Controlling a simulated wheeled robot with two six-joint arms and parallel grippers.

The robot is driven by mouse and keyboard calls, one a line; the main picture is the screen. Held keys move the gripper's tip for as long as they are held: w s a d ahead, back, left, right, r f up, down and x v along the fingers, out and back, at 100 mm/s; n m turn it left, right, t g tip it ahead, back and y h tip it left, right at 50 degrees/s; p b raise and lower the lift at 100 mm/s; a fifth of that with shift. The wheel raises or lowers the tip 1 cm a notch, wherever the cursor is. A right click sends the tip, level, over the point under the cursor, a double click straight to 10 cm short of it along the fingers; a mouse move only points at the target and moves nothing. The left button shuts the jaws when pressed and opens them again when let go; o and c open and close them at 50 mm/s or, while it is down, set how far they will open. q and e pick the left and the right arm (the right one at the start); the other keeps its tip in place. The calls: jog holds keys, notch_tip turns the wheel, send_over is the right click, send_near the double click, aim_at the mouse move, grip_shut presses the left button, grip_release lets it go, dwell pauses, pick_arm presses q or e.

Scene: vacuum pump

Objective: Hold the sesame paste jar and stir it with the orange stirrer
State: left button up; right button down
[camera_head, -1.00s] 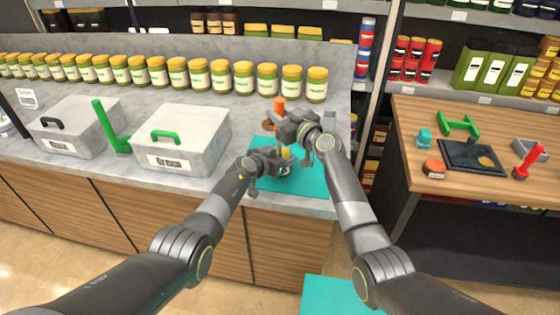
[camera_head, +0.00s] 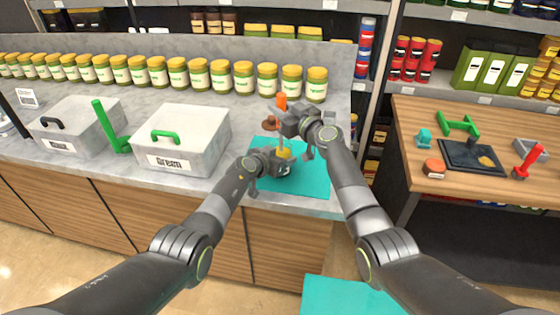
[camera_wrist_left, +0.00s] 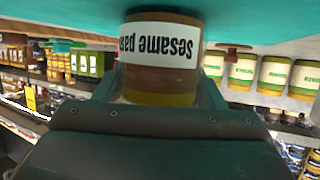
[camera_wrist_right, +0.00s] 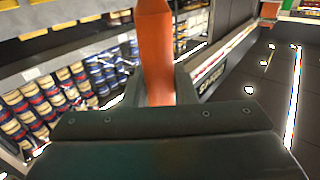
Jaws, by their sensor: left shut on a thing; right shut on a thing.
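The sesame paste jar (camera_wrist_left: 162,60) fills the middle of the left wrist view, its white label upside down there. It stands on the teal mat (camera_head: 312,182). My left gripper (camera_head: 281,162) is shut around the jar, which is mostly hidden in the head view. The orange stirrer (camera_head: 281,102) has an orange handle, seen close in the right wrist view (camera_wrist_right: 154,50). My right gripper (camera_head: 290,118) is shut on this handle above the jar. The stirrer's pale lower part runs down toward the jar. Whether its tip is inside the paste is hidden.
A long row of yellow-lidded jars (camera_head: 178,75) lines the back of the counter. A white box with a green handle (camera_head: 185,140) stands left of the mat. A wooden table (camera_head: 450,205) with a black tray is at right.

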dwell(0.3)
jog(key=shift+s+a, duration=0.5)
jog(key=shift+a, duration=0.4)
jog(key=shift+v, duration=1.05)
jog(key=shift+w+d, duration=0.6)
jog(key=shift+d, duration=0.2)
